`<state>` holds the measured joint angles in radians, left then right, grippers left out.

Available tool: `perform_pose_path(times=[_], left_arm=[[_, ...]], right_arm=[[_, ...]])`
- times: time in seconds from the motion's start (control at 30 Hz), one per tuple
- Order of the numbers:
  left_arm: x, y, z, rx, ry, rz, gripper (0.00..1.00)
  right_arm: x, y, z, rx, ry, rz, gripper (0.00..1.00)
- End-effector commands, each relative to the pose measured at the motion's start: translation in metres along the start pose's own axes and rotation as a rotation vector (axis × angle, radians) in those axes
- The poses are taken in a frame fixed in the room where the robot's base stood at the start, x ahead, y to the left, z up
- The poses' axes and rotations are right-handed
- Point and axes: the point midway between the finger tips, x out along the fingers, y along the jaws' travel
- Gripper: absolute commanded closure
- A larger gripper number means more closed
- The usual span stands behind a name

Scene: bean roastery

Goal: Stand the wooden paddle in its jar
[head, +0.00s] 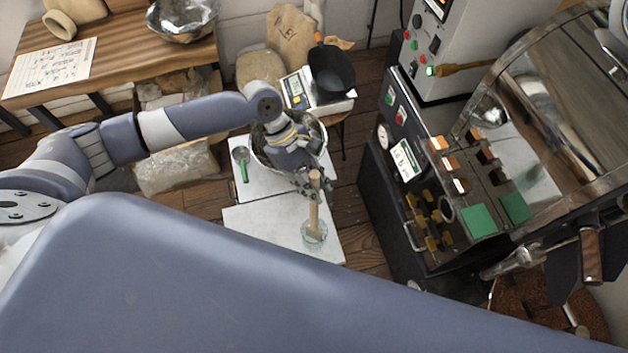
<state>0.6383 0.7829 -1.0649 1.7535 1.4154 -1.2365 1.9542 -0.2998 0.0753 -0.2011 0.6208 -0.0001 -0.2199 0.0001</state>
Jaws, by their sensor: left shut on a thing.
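My left gripper (312,190) is shut on the wooden paddle (314,212), near its upper end. The paddle is close to upright. Its lower end overlaps a clear glass jar (313,238) on the white-topped table (262,222); it appears to be within the jar's mouth, but I cannot tell whether it touches the bottom. My right gripper is not in view.
A metal bowl (262,152) stands behind my left gripper, and a green-handled scoop (242,165) lies to its left. A scale (296,88) with a black scoop (331,72) is farther back. The roaster's control panel (425,175) stands close on the right.

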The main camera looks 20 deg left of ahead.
Motion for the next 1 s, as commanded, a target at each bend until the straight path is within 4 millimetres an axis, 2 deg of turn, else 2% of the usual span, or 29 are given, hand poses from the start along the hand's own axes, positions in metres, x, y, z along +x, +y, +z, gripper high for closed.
perform_pose_path(times=[0.4, 0.43, 0.5, 0.87, 1.0], left_arm=[[0.003, 0.000, -0.001, 0.000, -0.001, 0.000, 1.00], [0.003, 0.000, -0.001, 0.000, -0.001, 0.000, 0.73], [0.003, 0.000, -0.001, 0.000, -0.001, 0.000, 0.57], [0.002, 0.000, -0.002, 0.000, 0.000, 0.000, 0.57], [-0.012, 0.001, -0.002, -0.001, 0.001, 0.002, 0.57]], right_arm=[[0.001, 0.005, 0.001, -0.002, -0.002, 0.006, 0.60], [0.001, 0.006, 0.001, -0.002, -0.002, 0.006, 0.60], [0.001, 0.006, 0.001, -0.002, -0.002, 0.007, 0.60], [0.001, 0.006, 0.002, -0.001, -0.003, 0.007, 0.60], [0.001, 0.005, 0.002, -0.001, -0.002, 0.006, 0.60]])
